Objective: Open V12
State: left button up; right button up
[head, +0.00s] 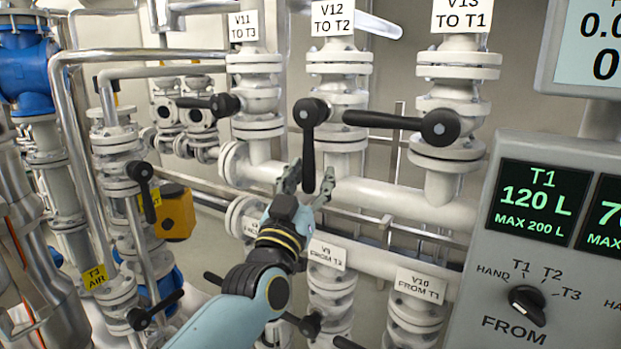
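The V12 valve (338,95) is a white flanged valve on a vertical pipe under the label "V12 TO T2" (332,17). Its black lever (308,140) hangs straight down from a round hub, along the pipe. My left gripper (309,178) reaches up from below at the lever's lower end. Its fingers are apart, one on each side of the lever in the picture; I cannot tell whether they touch it. My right gripper is not in view.
The V11 lever (205,103) and V13 lever (385,120) point left, the latter close to V12's hub. A grey control panel (560,160) with T1 at 120 L and a FROM knob (527,305) stands at right.

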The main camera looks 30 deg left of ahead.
pick_arm(q)
jog(key=shift+a, duration=0.1)
jog(key=v, duration=1.2)
jog(key=s+a+f+m+g+h+b, duration=0.1)
jog(key=s+f+g+b, duration=0.25)
jog(key=f, duration=1.15)
jog(key=s+f+m+g+h+b, duration=0.1)
jog(key=s+f+g+b, duration=0.25)
jog(key=f, duration=1.15)
jog(key=s+a+f+m+g+h+b, duration=0.15)
jog(key=f+b, duration=0.35)
jog(key=f, duration=1.1)
jog(key=s+a+f+g+b, duration=0.1)
jog(key=s+f+g, duration=0.3)
jog(key=s+f, duration=0.6)
jog(key=s+a+f+n+g+y+b, duration=0.1)
jog(key=s+f+g, duration=0.4)
jog(key=s+f, duration=0.6)
jog(key=s+a+b, duration=0.1)
jog(key=s, duration=0.3)
jog(key=shift+f, duration=0.3)
jog(key=s+g, duration=0.1)
jog(key=s, duration=0.2)
jog(key=s+f+g, duration=0.1)
jog(key=s, duration=0.2)
jog(key=s+a+f+g, duration=0.1)
jog(key=s+g, duration=0.1)
jog(key=s, duration=0.2)
jog(key=shift+n+y, duration=0.25)
jog(key=shift+c, duration=0.2)
